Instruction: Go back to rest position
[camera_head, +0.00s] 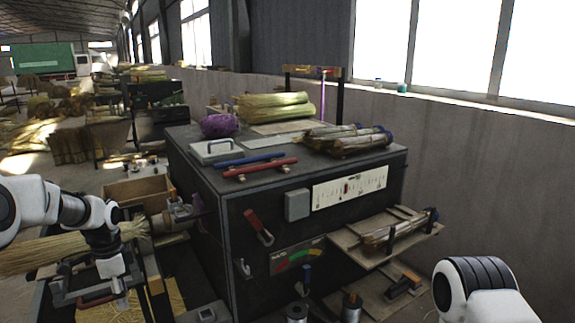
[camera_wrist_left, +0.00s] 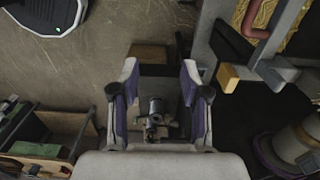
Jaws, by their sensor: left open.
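My left arm comes in from the left in the head view, bent downward at the wrist. Its gripper (camera_head: 118,284) hangs beside a grey metal frame with a red handle (camera_head: 97,300), near the straw bundle (camera_head: 60,251) on the machine. In the left wrist view the two fingers of the left gripper (camera_wrist_left: 159,76) are spread apart with nothing between them. The floor and some dark hardware show below them. Of my right arm only a white and black link shows at the lower right of the head view; its gripper is out of view.
A dark workbench (camera_head: 222,172) stands in the middle, with straw bundles (camera_head: 272,106), purple twine (camera_head: 219,125) and red and blue handled tools on top. A side shelf (camera_head: 365,262) holds another bundle. A wooden box (camera_head: 137,190) is behind my left wrist. A wall runs along the right.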

